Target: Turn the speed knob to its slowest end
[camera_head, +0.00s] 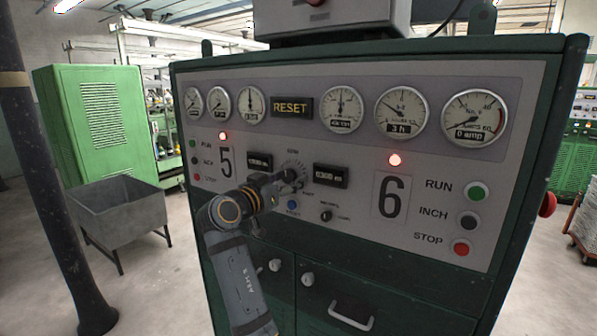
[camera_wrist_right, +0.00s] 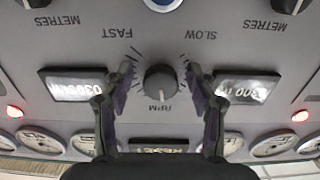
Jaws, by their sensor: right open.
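The speed knob (camera_wrist_right: 161,82) is a dark round knob on the grey panel, with tick marks around it. In the right wrist view the lettering is upside down: RPM sits just below the knob, FAST at upper left and SLOW at upper right. My right gripper (camera_wrist_right: 160,76) is open, with one finger on each side of the knob and gaps on both sides. In the head view my right gripper (camera_head: 283,181) is in front of the dial and hides most of the knob. My left gripper is not in view.
The green control cabinet (camera_head: 352,244) carries gauges, a RESET sign (camera_head: 292,107) and two displays beside the knob. A smaller knob (camera_head: 326,215) and a blue button (camera_head: 292,205) lie just below the dial. RUN, INCH and STOP buttons are at right. A grey bin (camera_head: 112,207) stands left.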

